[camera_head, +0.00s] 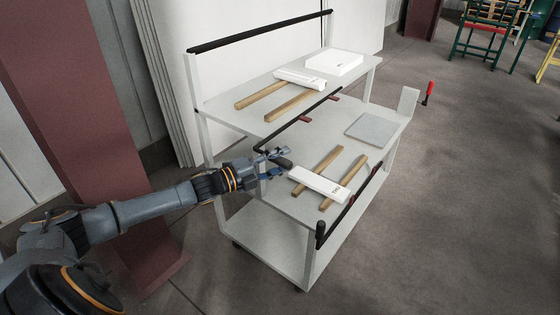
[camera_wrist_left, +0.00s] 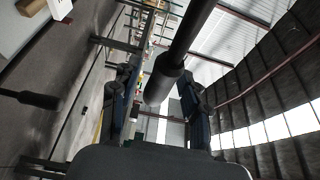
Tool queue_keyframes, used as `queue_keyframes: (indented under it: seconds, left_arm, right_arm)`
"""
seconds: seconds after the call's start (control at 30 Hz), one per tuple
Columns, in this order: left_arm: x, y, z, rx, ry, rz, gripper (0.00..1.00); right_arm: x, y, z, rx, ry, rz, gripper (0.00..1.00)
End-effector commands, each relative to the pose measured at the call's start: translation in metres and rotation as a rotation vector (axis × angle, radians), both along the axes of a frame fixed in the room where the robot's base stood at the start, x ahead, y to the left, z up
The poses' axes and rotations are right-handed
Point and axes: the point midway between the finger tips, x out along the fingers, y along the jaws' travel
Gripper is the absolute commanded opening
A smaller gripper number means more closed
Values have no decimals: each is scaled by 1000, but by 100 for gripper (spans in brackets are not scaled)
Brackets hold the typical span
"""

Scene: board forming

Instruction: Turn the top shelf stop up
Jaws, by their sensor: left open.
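The top shelf stop (camera_head: 297,123) is a thin black bar along the front side of the upper shelf (camera_head: 228,108). It hangs a little below the shelf edge, with small reddish brackets near it. My left gripper (camera_head: 279,156) is at the bar's near left end, open. In the left wrist view, a black rod with a thick grip end (camera_wrist_left: 164,78) reaches between my left gripper's spread fingers (camera_wrist_left: 158,107). I cannot tell whether the fingers touch it. My right gripper is not in view.
Wooden bars (camera_head: 262,94) and a white box (camera_head: 334,62) lie on the upper shelf. The lower shelf holds wooden bars, a white bar (camera_head: 318,184) and a grey plate (camera_head: 372,130). A lower black stop (camera_head: 350,205) runs along its front. Open floor lies right.

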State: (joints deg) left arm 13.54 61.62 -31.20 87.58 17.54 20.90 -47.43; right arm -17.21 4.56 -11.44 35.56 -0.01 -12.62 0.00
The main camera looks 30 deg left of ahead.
Motion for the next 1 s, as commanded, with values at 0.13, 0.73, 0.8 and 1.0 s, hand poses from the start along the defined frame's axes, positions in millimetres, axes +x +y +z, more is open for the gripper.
queue_keyframes:
  seconds: [0.13,0.73,0.8,1.0]
  left_arm:
    - [0,0,-1,0,1,0,46]
    - [0,0,-1,-1,2,0,0]
    - [0,0,0,-8,2,0,0]
    - [0,0,6,-66,7,1,0]
  right_arm:
    - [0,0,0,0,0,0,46]
    - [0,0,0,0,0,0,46]
    - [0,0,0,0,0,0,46]
    - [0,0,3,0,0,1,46]
